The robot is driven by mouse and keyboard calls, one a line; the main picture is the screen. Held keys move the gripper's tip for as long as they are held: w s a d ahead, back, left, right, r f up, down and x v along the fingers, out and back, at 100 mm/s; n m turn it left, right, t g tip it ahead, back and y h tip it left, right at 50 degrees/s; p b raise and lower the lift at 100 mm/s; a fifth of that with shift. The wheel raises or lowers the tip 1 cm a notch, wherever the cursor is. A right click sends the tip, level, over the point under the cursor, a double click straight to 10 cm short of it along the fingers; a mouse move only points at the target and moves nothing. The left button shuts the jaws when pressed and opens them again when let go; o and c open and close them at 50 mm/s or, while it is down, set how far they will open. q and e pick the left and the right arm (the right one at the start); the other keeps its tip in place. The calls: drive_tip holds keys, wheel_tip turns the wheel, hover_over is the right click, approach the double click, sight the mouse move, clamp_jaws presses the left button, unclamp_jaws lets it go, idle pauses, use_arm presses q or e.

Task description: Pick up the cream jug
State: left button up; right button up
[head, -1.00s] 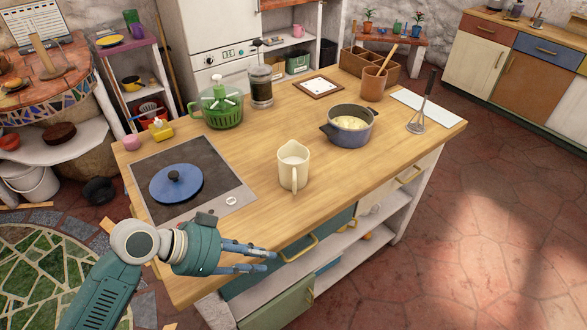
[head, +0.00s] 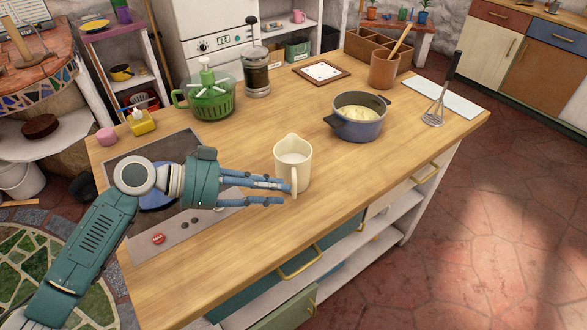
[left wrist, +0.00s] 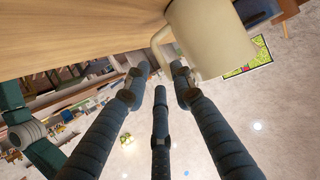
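The cream jug (head: 296,160) stands upright on the wooden counter, right of the hob, with its handle toward the front. My left gripper (head: 285,192) comes in from the left with its fingers spread and empty. Its fingertips are at the jug's handle side in the head view. In the left wrist view the jug (left wrist: 210,35) fills the upper right and its handle reaches toward the gap between the open fingertips (left wrist: 157,84). I cannot tell whether a finger touches the jug. My right gripper is out of view.
A blue pot (head: 358,118) of pale food stands behind the jug to the right. A green bowl-like container (head: 212,102) and a French press (head: 256,75) stand behind left. The blue lid (head: 158,200) on the hob is partly hidden by my arm. Front right counter is clear.

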sight(293, 192)
use_arm(q)
drive_tip(key=shift+w+d+f, duration=0.1)
drive_tip(key=shift+w+d, duration=0.05)
drive_tip(key=shift+d, duration=0.15)
drive_tip(key=p+x, duration=0.2)
drive_tip(key=x, duration=0.2)
drive_tip(key=shift+d+f, duration=0.1)
drive_tip(key=shift+f, duration=0.1)
drive_tip(key=shift+w+d+f, duration=0.1)
drive_tip(key=shift+d+f, duration=0.05)
drive_tip(key=shift+d, duration=0.05)
drive_tip(key=shift+f, duration=0.1)
clamp_jaws()
drive_tip(key=shift+w+r, duration=0.1)
drive_tip(key=shift+r, duration=0.1)
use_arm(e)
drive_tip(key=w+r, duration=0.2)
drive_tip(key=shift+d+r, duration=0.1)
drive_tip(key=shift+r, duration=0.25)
